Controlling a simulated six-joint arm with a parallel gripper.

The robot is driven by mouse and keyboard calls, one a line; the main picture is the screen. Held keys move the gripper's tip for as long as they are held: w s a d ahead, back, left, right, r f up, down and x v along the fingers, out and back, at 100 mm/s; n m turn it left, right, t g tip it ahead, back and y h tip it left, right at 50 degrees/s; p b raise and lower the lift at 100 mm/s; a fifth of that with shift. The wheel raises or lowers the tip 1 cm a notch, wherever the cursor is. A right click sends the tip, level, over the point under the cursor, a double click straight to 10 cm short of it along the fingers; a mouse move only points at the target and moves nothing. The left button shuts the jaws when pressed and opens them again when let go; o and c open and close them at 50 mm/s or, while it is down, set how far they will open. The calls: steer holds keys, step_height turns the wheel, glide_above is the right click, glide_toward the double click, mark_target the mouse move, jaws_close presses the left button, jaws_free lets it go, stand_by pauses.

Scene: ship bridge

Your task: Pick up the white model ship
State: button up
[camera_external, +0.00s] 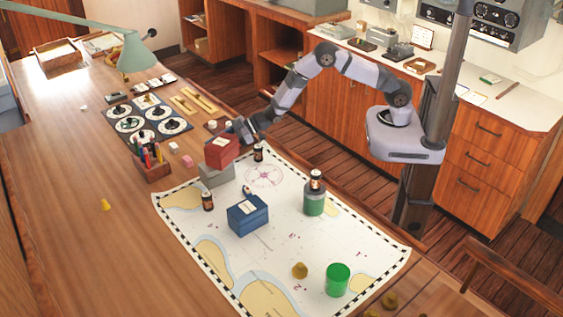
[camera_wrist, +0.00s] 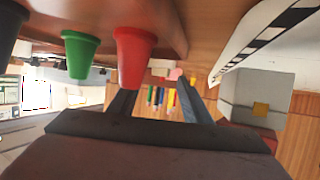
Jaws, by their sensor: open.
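I cannot clearly make out the white model ship in either view. A tiny white object (camera_external: 84,108) on the left of the long desk is too small to identify. My gripper (camera_external: 242,129) is above the far edge of the chart, close behind the red box, and its fingertips are partly hard to see in the external view. In the wrist view my gripper (camera_wrist: 157,98) has its two dark fingers apart. Nothing is held between them, and colored pencils (camera_wrist: 160,98) show beyond the gap.
The red box (camera_external: 221,152) sits on a grey box (camera_external: 215,175). A blue box (camera_external: 248,214), bottles and a green cylinder (camera_external: 337,280) stand on the chart (camera_external: 290,245). The wrist view shows red (camera_wrist: 134,55) and green (camera_wrist: 79,53) tapered objects. The desk's near left is mostly clear.

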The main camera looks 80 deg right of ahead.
steer(key=c, duration=1.1)
steer(key=shift+r, duration=0.15)
step_height(320, 180, up, 10)
steer(key=b, duration=0.2)
